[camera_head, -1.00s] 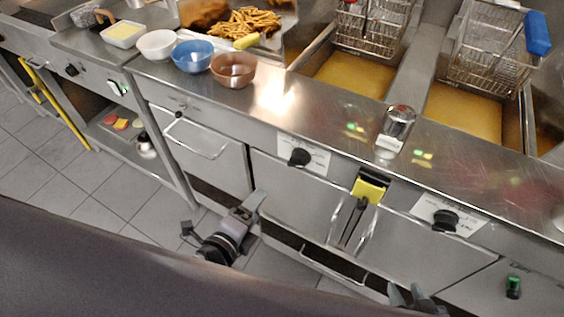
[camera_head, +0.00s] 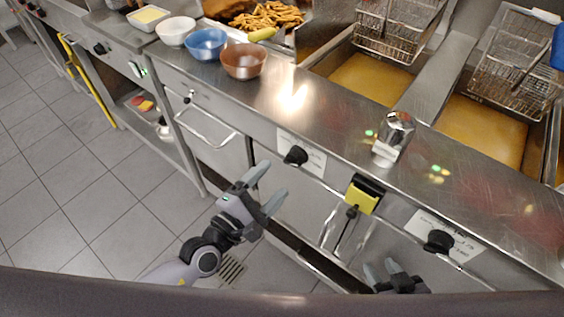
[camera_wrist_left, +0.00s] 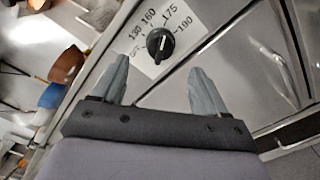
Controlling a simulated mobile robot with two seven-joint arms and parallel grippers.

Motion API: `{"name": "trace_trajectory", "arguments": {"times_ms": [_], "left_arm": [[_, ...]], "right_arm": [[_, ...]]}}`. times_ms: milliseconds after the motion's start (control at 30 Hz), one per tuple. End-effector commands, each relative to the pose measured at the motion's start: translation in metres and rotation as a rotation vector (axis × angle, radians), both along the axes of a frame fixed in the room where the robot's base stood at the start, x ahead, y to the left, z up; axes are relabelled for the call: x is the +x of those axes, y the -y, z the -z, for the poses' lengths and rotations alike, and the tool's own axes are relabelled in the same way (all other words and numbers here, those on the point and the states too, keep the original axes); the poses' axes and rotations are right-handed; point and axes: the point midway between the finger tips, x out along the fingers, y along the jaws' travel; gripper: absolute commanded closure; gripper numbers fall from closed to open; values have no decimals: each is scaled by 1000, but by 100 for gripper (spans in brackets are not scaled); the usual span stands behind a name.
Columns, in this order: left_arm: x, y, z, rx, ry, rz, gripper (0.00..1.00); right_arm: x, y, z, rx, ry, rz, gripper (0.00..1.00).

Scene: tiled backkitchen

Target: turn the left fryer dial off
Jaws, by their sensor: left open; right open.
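The left fryer dial (camera_head: 295,155) is a black knob on a white scale plate on the fryer front. In the left wrist view the dial (camera_wrist_left: 160,43) sits ahead of and between my fingertips, with temperature numbers printed around it. My left gripper (camera_head: 272,184) is open and empty, a little below and left of the dial, apart from it. Its two fingers also show in the left wrist view (camera_wrist_left: 160,85). The right fryer dial (camera_head: 438,241) is a similar black knob. My right gripper (camera_head: 385,270) is open at the bottom edge, below and left of that dial.
A yellow-and-black item (camera_head: 364,195) hangs on the front between the dials. A metal shaker (camera_head: 393,139) and the brown bowl (camera_head: 243,61), blue bowl (camera_head: 206,44) and white bowl (camera_head: 175,31) stand on the counter.

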Motion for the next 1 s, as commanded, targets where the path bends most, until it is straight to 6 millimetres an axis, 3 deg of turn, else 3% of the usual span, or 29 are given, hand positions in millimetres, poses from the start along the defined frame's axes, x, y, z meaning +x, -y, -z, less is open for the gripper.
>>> {"name": "trace_trajectory", "arguments": {"times_ms": [167,600,1000], "left_arm": [[6,6,0,45,35,12,26],[52,39,0,42,32,11,26],[58,44,0,41,31,11,26]], "right_arm": [[0,0,0,0,0,0,57],[0,0,1,1,-1,0,57],[0,-1,1,2,-1,0,57]]}}
